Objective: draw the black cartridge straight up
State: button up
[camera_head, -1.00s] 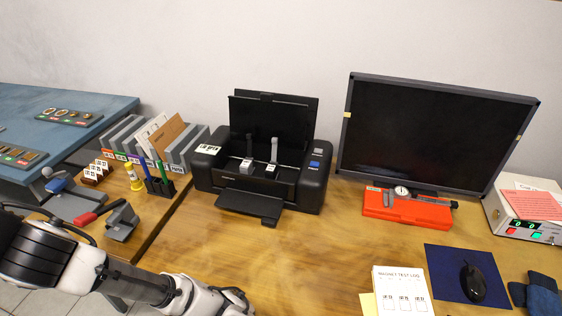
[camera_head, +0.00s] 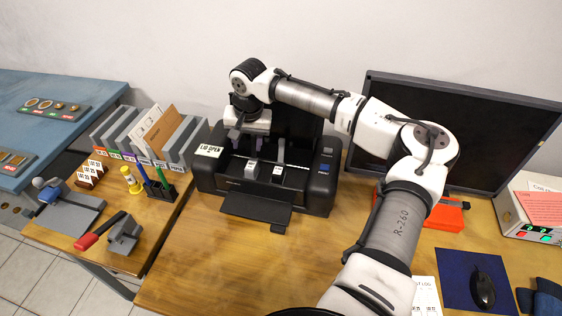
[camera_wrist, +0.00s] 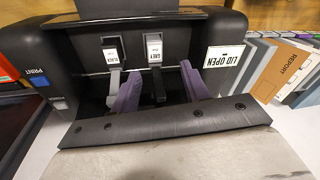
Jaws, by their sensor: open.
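The black printer (camera_head: 215,178) stands open, and its bay also shows in the wrist view (camera_wrist: 85,65). Two cartridges with white labels sit side by side in the bay. In the wrist view, one cartridge (camera_wrist: 154,48) has a dark upright tab; the other cartridge (camera_wrist: 112,52) has a grey tab. The small labels are hard to read, so I cannot be sure which is black. My gripper (camera_wrist: 160,68) is open and points down into the bay. Its purple fingers stand either side of the dark tab, with visible gaps. One finger is close to the grey tab.
The printer's raised lid (camera_head: 297,122) stands behind the bay. A "LID OPEN" sign (camera_head: 209,151) is on its left side. A row of folders (camera_head: 150,135) stands left, and a monitor (camera_head: 480,130) right. The table before the printer is clear.

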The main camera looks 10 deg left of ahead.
jog(key=w+d+m+g+h, duration=0.1)
jog(key=w+d+m+h, duration=0.1)
jog(key=d, duration=0.6)
jog(key=b, duration=0.7)
send_over(278, 170)
notch_tip(278, 170, down, 7)
jog(key=shift+s+f, duration=0.1)
jog(key=shift+f+p, duration=0.3)
jog(key=shift+f, duration=0.9)
jog(key=c, duration=0.7)
notch_tip(278, 170, up, 7)
jog(key=p, duration=0.6)
jog(key=shift+r, duration=0.1)
jog(key=shift+c, duration=0.2)
